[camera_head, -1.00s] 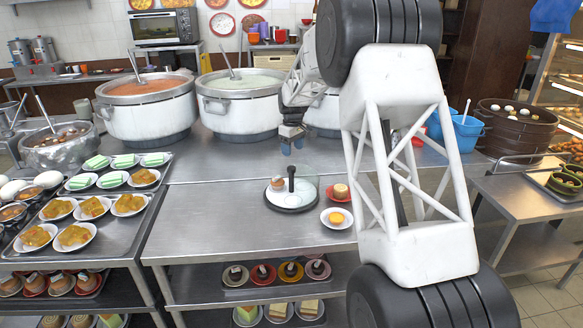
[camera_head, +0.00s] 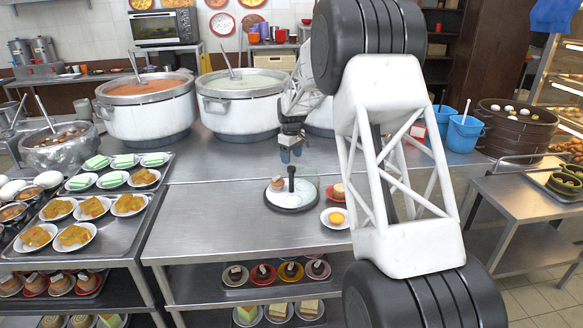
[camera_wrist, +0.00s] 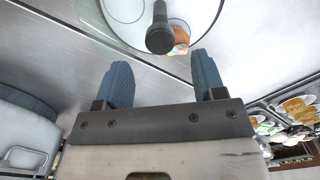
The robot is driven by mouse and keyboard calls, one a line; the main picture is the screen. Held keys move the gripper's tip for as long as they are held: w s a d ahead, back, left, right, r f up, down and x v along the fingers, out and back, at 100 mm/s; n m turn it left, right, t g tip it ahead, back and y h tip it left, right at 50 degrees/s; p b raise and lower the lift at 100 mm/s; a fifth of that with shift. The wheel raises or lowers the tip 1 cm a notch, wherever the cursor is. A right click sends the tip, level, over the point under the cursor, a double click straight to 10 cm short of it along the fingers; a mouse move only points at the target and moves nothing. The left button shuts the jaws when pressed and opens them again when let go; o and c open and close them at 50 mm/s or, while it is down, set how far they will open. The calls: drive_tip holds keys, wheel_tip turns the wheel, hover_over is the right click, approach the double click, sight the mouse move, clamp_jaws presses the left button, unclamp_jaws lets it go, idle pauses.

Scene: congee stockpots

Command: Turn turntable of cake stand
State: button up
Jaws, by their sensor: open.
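The cake stand (camera_head: 268,201) sits on the steel table, a low round turntable with a dark base rim, a clear cover and a black upright knob (camera_head: 291,178). A small cake (camera_head: 278,183) stands on it, left of the knob. My gripper (camera_head: 291,152) is open and empty, above and just behind the stand in the head view. In the wrist view my gripper (camera_wrist: 164,80) shows two blue fingertips spread apart. The black knob (camera_wrist: 160,30) lies ahead of the gap between them, with the cake (camera_wrist: 181,40) beside it. The fingers look apart from the stand.
A white plate with an orange-topped item (camera_head: 336,218) and a red plate with a cake (camera_head: 338,191) stand right of the stand. Large stockpots (camera_head: 240,104) line the back. Trays of plated food (camera_head: 93,207) fill the left. The table left of the stand is clear.

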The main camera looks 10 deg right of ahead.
sight(291, 167)
drive_tip(key=shift+f, duration=2.55)
clamp_jaws()
